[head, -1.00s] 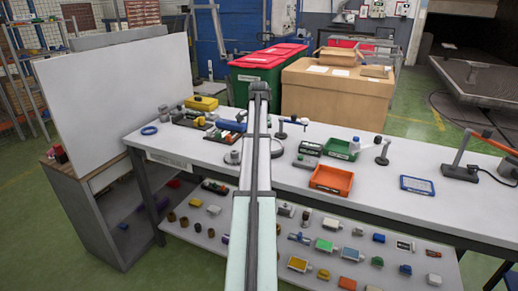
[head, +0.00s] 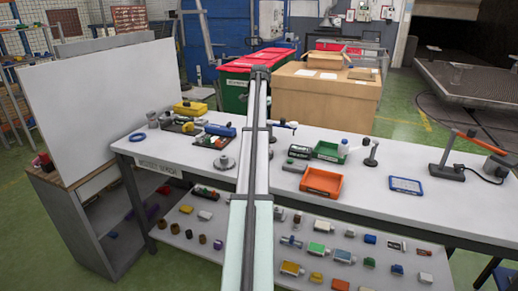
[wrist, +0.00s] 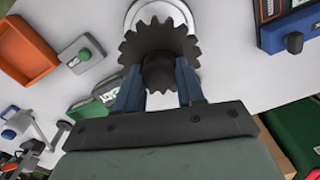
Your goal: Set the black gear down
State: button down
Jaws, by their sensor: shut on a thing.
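The black gear (wrist: 158,42) is toothed, with a smaller toothed hub (wrist: 159,74) on the side facing me. My gripper (wrist: 159,68) has its two blue fingers shut on it at the hub, as seen in the wrist view. Behind the gear is a round pale disc (wrist: 190,12), partly hidden by it. I cannot tell how much gap there is between the gear and the disc. In the head view my arm covers the middle of the bench, and the gripper and gear cannot be made out.
The white bench (head: 372,208) holds an orange tray (head: 321,183), a green tray (head: 327,152) and a blue-framed panel (head: 406,186). A grey round base (head: 224,164) lies just left of my arm. A grey block with a green button (wrist: 82,53) is left of the gear.

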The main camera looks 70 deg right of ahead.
jog(key=shift+f, duration=4.95)
jog(key=shift+f, duration=0.15)
jog(key=c, duration=0.7)
grip_release()
notch_tip(320, 180, up, 12)
jog(key=shift+r, duration=0.15)
